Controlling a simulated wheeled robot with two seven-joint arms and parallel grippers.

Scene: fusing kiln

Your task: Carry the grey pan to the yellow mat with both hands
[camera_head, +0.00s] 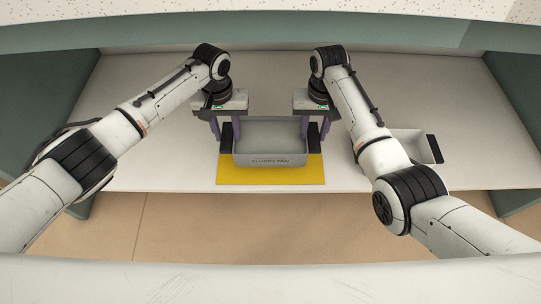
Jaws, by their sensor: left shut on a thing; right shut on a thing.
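The grey pan (270,160) is an open rectangular box with dark handles at its left and right ends and blurred lettering on its front wall. It is over the yellow mat (270,177), whose front and side parts show around it. I cannot tell whether the pan touches the mat. My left gripper (227,137) is shut on the pan's left handle. My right gripper (311,137) is shut on its right handle. The pan looks level and empty.
A pale tray (408,143) with a dark end stands to the right, partly hidden behind my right arm. The white table (150,165) is clear to the left. Its front edge lies just below the mat. Green walls stand at both sides.

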